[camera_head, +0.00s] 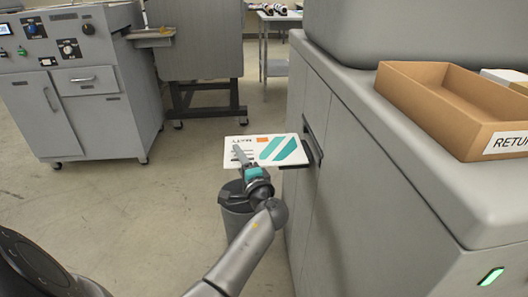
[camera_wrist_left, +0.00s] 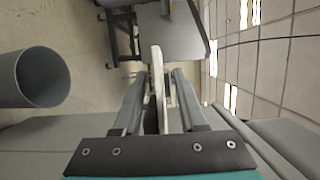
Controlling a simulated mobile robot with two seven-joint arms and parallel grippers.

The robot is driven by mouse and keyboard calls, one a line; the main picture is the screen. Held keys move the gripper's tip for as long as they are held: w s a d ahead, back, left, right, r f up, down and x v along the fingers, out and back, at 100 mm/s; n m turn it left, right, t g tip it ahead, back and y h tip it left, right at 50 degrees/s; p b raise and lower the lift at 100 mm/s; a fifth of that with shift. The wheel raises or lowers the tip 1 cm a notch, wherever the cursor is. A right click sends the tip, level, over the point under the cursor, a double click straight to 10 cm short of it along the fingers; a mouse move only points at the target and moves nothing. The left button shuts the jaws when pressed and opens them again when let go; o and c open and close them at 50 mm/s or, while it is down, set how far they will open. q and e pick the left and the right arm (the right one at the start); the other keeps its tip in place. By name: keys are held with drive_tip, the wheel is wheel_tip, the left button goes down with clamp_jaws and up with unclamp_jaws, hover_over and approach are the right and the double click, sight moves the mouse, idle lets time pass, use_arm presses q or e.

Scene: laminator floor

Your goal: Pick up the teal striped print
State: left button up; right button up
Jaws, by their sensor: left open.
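The teal striped print (camera_head: 285,149) is a flat white sheet or card with teal diagonal stripes, an orange block and dark lettering. It sticks out of a slot (camera_head: 313,145) in the side of the grey machine, over a dark ledge. My left gripper (camera_head: 239,157) is open at the print's near left edge, with one finger seen above it. In the left wrist view the print (camera_wrist_left: 158,75) shows edge-on between the two fingers of my left gripper (camera_wrist_left: 157,85). Whether either finger touches it, I cannot tell. My right gripper is not in view.
A grey bin (camera_head: 235,212) stands on the floor below the print; it also shows in the wrist view (camera_wrist_left: 42,77). A cardboard tray (camera_head: 425,98) labelled "RETU…" sits on the grey machine (camera_head: 385,205). A control cabinet (camera_head: 85,115) stands at left. Floor between is clear.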

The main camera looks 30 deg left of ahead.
use_arm(q)
drive_tip(key=shift+c, duration=0.3)
clamp_jaws()
idle(0.4)
